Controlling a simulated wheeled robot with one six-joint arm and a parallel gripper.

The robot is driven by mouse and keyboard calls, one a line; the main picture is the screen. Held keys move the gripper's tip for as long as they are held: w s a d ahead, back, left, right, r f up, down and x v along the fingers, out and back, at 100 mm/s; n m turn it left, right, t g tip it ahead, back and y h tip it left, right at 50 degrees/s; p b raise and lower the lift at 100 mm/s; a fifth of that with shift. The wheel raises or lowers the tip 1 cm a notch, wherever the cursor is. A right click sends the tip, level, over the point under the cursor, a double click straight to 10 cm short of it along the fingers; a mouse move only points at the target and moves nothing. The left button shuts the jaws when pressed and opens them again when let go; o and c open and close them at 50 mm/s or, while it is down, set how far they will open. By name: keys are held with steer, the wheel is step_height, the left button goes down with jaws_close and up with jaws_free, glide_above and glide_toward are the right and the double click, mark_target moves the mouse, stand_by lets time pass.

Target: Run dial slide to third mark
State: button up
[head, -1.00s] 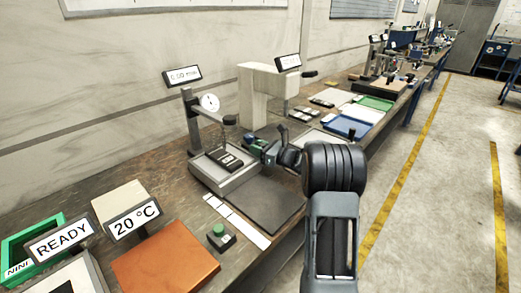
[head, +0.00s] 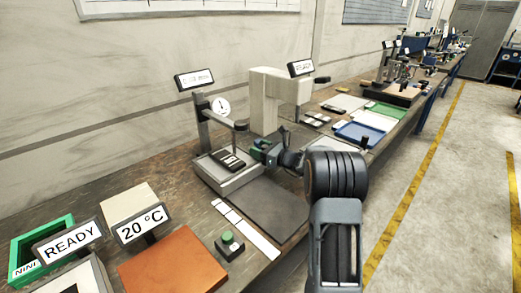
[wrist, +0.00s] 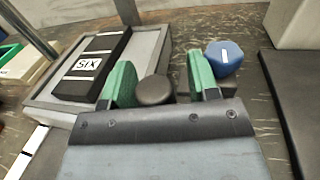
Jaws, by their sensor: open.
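The dial gauge stand (head: 205,122) stands on the bench with a round white dial (head: 221,106) on its post. A black block (head: 230,160) lies on its grey base (head: 229,180); in the wrist view the block (wrist: 103,45) bears a "SIX" label. My gripper (head: 262,151) is beside the base, to its right. In the wrist view its green fingers (wrist: 153,84) are open, with a dark round knob (wrist: 155,91) between them. Contact cannot be told. A blue knob (wrist: 224,59) with a white mark sits just beyond the right finger. No slide scale is readable.
A small display (head: 195,79) rises above the gauge; its text is too blurred to read. A cream machine (head: 265,100) stands behind my gripper. A dark mat (head: 262,208) and a green-button box (head: 229,245) lie in front. The mat is clear.

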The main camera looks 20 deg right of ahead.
steer(key=v, duration=1.3)
steer(key=shift+s+d, duration=0.25)
steer(key=shift+s, duration=0.1)
steer(key=s+a+r+n+g+h+p, duration=0.1)
steer(key=s+a+r+n+g+p, duration=0.3)
steer(key=s+a+n, duration=0.4)
steer(key=s+a+r+n+g+p, duration=0.35)
steer(key=a+n+g, duration=0.3)
steer(key=a, duration=0.35)
steer(key=s+r+n+h+p, duration=0.4)
steer(key=s+n+h+p, duration=0.2)
steer(key=s+n+h, duration=0.3)
steer(key=s+n, duration=0.3)
steer(key=n, duration=0.2)
steer(key=shift+d+h, duration=0.3)
steer(key=shift+d, duration=0.05)
